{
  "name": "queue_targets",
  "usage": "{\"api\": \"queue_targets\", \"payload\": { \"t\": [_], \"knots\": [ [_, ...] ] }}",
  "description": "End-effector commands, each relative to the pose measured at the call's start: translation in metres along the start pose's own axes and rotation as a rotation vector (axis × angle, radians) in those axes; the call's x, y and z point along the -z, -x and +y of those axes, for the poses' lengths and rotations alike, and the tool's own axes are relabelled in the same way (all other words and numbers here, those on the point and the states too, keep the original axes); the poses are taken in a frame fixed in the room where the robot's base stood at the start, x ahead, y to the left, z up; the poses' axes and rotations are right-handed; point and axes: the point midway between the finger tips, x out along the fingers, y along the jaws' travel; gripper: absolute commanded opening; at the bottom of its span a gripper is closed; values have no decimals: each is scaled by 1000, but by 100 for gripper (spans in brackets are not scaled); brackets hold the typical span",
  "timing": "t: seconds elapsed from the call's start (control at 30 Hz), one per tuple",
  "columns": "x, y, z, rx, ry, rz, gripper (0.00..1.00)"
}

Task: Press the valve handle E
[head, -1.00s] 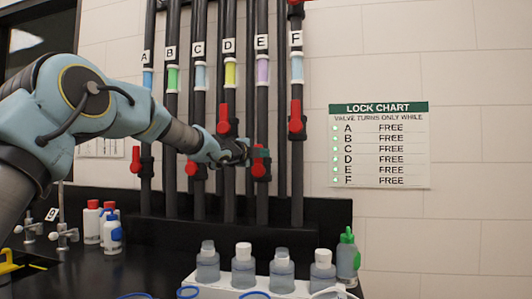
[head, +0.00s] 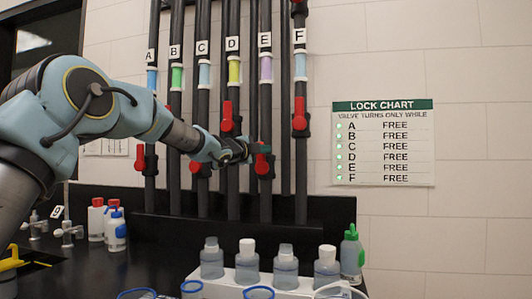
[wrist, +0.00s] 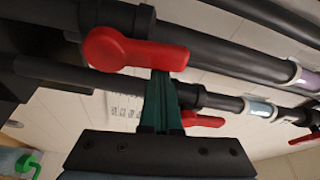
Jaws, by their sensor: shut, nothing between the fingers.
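Valve handle E (head: 264,170) is a red lever on the dark pipe under label E, which has a lilac band (head: 266,69). In the head view my gripper (head: 261,150) is at the upper part of this handle and partly covers it. In the wrist view the large red handle (wrist: 130,50) lies across the tips of my shut green fingers (wrist: 162,88). The fingertips reach its edge and seem to touch it; exact contact is hard to tell. Nothing is held between them.
Other dark pipes carry red handles, including D (head: 227,115) and F (head: 299,114). The lock chart (head: 383,143) reads FREE for every letter, with green lights. Bottles in a white rack (head: 225,284) stand below on the black bench.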

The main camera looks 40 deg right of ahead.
Motion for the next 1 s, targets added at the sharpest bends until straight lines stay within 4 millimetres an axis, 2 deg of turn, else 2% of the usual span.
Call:
{"api": "queue_targets", "payload": {
  "t": [0.53, 1.0],
  "knots": [
    [-30, 10, 1, 156, 440, -2, 0],
    [-55, 19, 12, 303, 863, -1, 0]
  ]
}}
